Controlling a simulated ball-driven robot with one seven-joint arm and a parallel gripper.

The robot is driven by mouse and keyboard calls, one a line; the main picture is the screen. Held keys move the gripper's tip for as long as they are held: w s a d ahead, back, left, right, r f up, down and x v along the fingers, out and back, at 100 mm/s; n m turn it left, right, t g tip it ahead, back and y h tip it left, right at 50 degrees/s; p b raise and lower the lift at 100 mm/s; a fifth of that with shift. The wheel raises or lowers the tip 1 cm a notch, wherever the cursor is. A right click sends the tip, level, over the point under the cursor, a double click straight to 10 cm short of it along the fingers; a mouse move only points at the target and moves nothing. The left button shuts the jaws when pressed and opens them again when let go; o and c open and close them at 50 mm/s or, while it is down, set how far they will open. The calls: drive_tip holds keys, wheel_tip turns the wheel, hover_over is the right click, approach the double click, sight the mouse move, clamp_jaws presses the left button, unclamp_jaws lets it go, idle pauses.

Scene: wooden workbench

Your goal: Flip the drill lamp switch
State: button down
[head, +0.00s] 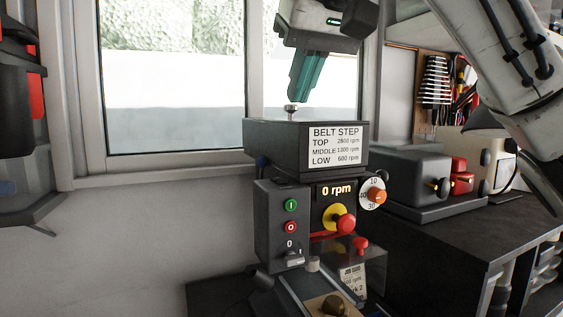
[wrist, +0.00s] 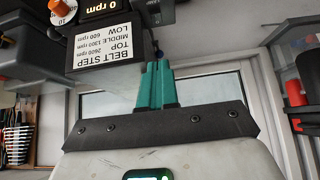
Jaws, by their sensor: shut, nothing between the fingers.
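The drill (head: 265,140) stands in the middle of the head view, with a dark head carrying a BELT STEP label. On the dark control box (head: 263,215) at its left front are a green I button (head: 291,205), a red O button (head: 291,227) and, below them, a small metal switch (head: 294,259) marked 0 and 1. In the wrist view, the shut fingers (wrist: 158,64) are beside the label.
A red stop knob (head: 346,223) on yellow and an orange dial (head: 376,196) sit right of the control box. A grey machine (head: 405,172) with red parts stands on the bench (head: 440,235) behind right. A window (head: 175,80) is behind. Free air lies left of the drill.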

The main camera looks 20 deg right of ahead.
drive_tip(key=p, duration=0.2)
hover_over(278, 178)
drive_tip(key=s, duration=0.2)
wheel_tip(278, 178, down, 8)
drive_tip(key=shift+s+r, duration=0.1)
drive_tip(key=shift+s, duration=0.05)
drive_tip(key=shift+s+f, duration=0.2)
drive_tip(key=shift+f, duration=1)
drive_tip(key=shift+s+f, duration=0.1)
drive_tip(key=shift+f, duration=0.7)
